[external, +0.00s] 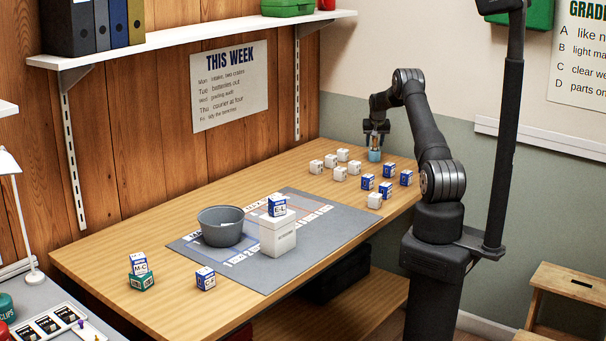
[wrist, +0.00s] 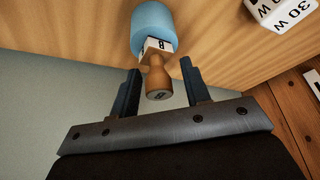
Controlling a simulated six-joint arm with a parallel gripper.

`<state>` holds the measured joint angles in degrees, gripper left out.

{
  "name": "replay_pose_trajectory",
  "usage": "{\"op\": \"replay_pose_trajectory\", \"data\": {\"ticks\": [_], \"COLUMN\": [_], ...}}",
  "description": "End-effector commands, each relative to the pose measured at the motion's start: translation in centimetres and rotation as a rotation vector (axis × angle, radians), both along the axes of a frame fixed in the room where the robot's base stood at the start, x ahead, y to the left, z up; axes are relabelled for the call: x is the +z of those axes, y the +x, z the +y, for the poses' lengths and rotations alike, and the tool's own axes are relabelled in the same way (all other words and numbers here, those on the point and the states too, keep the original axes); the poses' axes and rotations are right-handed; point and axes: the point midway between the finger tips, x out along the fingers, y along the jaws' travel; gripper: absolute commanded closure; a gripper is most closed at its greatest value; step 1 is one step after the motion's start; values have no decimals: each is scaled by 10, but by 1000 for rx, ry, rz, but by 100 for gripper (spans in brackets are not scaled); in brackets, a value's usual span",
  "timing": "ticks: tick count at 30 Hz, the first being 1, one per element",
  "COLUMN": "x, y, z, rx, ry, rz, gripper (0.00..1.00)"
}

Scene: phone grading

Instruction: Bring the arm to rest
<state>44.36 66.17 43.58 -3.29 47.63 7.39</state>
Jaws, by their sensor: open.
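My gripper (external: 376,133) is at the far end of the wooden table, just above a small light-blue holder (external: 375,155). In the wrist view the blue holder (wrist: 153,24) has a stamp-like piece with a wooden handle (wrist: 155,75) and a white label in it. My two dark fingers (wrist: 160,76) are open, one on each side of the handle, with gaps showing between fingers and handle. I cannot tell how deep the handle reaches between them. The arm is raised and bent over the table's right end.
Several white and blue boxes (external: 353,168) stand close to the holder. A grey mat (external: 195,252) carries a grey bowl (external: 222,227) and a white block (external: 278,237) with a blue E-L box on it. More small boxes (external: 206,278) are at front left. A shelf (external: 200,36) hangs above.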

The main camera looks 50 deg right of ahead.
Motion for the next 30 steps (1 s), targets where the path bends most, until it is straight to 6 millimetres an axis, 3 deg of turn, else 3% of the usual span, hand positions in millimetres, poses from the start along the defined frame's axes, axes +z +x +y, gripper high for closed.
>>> {"op": "replay_pose_trajectory", "data": {"ticks": [10,20,27,30], "x": [23,23,1,17], "y": [0,0,0,-3], "z": [0,0,0,4], "rx": [0,0,0,0], "ry": [-1,0,1,-3], "rz": [-1,0,1,-3], "gripper": [57,57,57,57]}}
